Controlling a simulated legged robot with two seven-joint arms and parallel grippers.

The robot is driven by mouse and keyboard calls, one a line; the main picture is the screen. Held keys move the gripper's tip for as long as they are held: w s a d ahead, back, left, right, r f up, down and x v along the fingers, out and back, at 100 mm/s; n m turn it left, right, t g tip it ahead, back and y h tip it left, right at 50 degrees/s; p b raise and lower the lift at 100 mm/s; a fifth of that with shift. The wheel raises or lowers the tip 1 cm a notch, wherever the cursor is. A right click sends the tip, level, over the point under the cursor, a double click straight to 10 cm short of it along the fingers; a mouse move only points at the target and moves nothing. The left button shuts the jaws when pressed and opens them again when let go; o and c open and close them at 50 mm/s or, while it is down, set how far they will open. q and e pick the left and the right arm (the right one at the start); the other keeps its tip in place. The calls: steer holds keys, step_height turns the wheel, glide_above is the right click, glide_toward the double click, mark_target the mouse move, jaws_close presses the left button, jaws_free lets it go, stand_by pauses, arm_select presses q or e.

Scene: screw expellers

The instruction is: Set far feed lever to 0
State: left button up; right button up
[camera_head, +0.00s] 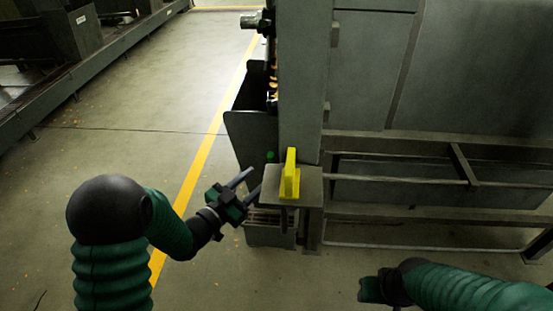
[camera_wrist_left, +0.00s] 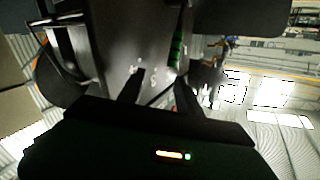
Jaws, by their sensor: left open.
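A yellow lever (camera_head: 290,176) stands upright on a grey bracket plate (camera_head: 308,190) at the corner of the grey machine. My left gripper (camera_head: 247,184) is just left of the plate, with its two fingers apart and pointing toward the machine. It is open and holds nothing, and a gap shows between it and the lever. Its fingers also show in the left wrist view (camera_wrist_left: 158,90), in front of a grey machine surface. I cannot pick out the lever in that view. My right gripper (camera_head: 375,289) is low at the right, away from the lever; its fingers are not clear.
The machine's grey post (camera_head: 303,80) rises behind the lever. Metal rails (camera_head: 430,185) run along its right side. A dark panel (camera_head: 252,135) stands left of the post. The concrete floor with a yellow line (camera_head: 205,150) is open at left. Other machinery (camera_head: 60,45) stands far left.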

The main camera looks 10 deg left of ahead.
mark_target(269, 159)
arm_select(q)
steer(key=w, duration=0.3)
steer(key=w+f, duration=0.1)
steer(key=w, duration=0.1)
steer(key=shift+d, duration=0.25)
steer(key=x, duration=0.5)
steer(key=shift+d+r+p, duration=0.15)
steer(key=shift+d+p, duration=0.05)
steer(key=shift+p, duration=0.15)
steer(key=shift+d, duration=0.15)
steer(key=c, duration=0.3)
steer(key=shift+w+a, duration=0.15)
steer(key=shift+a, duration=0.75)
jaws_close()
steer(key=shift+d, duration=0.4)
arm_select(e)
steer(key=shift+w+a+r, duration=0.15)
steer(key=shift+a+r, duration=0.15)
steer(key=shift+a, duration=0.3)
steer(key=shift+w+a+r, duration=0.15)
steer(key=shift+a+r, duration=0.1)
steer(key=shift+a, duration=0.3)
